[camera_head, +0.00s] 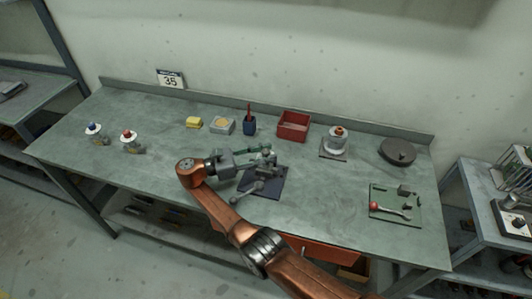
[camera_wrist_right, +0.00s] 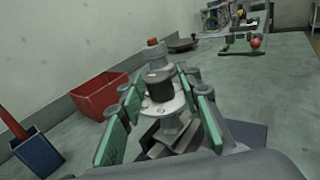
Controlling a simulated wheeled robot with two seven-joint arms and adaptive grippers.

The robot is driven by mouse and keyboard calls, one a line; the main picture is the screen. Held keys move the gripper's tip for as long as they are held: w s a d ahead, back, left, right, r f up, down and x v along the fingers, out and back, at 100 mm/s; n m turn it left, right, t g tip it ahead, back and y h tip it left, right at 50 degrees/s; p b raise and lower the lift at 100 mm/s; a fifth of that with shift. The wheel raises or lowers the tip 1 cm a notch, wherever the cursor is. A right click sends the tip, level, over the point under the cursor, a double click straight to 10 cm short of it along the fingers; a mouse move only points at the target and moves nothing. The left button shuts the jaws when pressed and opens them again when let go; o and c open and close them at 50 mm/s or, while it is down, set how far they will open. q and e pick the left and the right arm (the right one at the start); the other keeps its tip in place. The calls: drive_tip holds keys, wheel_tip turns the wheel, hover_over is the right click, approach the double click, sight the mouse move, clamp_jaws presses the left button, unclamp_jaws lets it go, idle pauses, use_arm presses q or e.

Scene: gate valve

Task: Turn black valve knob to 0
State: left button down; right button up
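The black valve knob (camera_wrist_right: 159,86) stands upright above a pale round dial (camera_wrist_right: 170,106) in the right wrist view. The dial's marks are too small to read. The grey valve body sits on a dark blue plate (camera_head: 272,187) in the middle of the table. My right gripper (camera_wrist_right: 163,95) is open, with one green-padded finger on each side of the knob. I cannot tell whether either finger touches it. In the head view, my right gripper (camera_head: 262,154) reaches the valve from the left and partly hides it. My left gripper is not in view.
A red bin (camera_head: 293,126), a blue cup (camera_head: 249,125) and a yellow block (camera_head: 194,122) stand behind the valve. A red-topped valve (camera_head: 337,141), a dark disc (camera_head: 397,152) and a red-handled lever plate (camera_head: 396,206) are to the right. The table's left-front area is clear.

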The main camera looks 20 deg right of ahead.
sight(266, 151)
drive_tip(key=shift+o, duration=0.4)
drive_tip(key=shift+r, duration=0.1)
wheel_tip(266, 151, up, 10)
idle(0.3)
